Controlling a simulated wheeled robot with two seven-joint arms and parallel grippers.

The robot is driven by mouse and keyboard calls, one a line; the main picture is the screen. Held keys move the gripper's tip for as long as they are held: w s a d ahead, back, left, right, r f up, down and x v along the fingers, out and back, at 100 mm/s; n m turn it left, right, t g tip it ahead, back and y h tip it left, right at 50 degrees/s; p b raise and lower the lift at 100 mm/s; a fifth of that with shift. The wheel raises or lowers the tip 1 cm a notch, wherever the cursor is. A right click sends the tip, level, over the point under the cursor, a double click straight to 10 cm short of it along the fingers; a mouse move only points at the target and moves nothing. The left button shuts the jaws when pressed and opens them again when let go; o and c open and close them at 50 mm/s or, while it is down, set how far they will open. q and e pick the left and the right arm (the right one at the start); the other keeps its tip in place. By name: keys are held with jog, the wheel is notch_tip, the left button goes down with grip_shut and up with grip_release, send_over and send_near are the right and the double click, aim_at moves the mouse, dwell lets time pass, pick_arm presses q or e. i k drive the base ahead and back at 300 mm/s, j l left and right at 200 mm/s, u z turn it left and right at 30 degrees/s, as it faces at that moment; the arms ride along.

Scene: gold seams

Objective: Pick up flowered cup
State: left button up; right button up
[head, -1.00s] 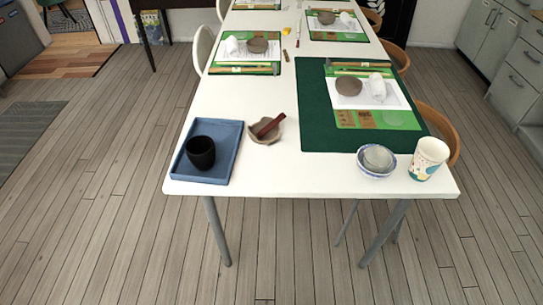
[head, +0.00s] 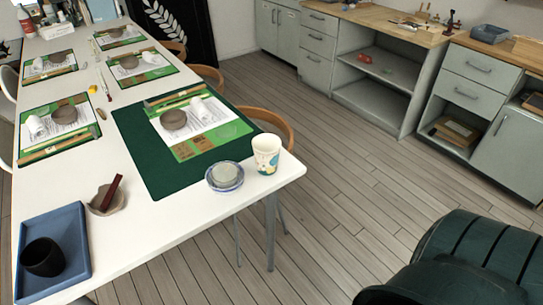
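The flowered cup (head: 266,154) is a white paper-like cup with teal and yellow patterns. It stands upright near the right front corner of the white table (head: 140,240), to the right of a blue-and-white bowl (head: 224,176) with a grey lump in it. Neither of my grippers shows. A dark rounded part at the lower right seems to be my own arm, well apart from the cup.
A blue tray (head: 79,262) holds a black cup (head: 42,257). A green mat (head: 137,145) lies behind the cup. A wooden chair (head: 272,122) stands at the table's right side. Floor (head: 400,180) right of the table is clear.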

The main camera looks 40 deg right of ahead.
aim_at(266, 147)
jog(key=l+z, duration=0.25)
jog(key=l, duration=0.25)
jog(key=l+z, duration=0.3)
jog(key=l, duration=0.25)
jog(key=i+l+z, duration=0.1)
jog(key=l+z, duration=0.15)
jog(key=l, duration=0.25)
jog(key=i+l+z, duration=0.15)
jog(key=l+z, duration=0.15)
jog(key=l, duration=0.15)
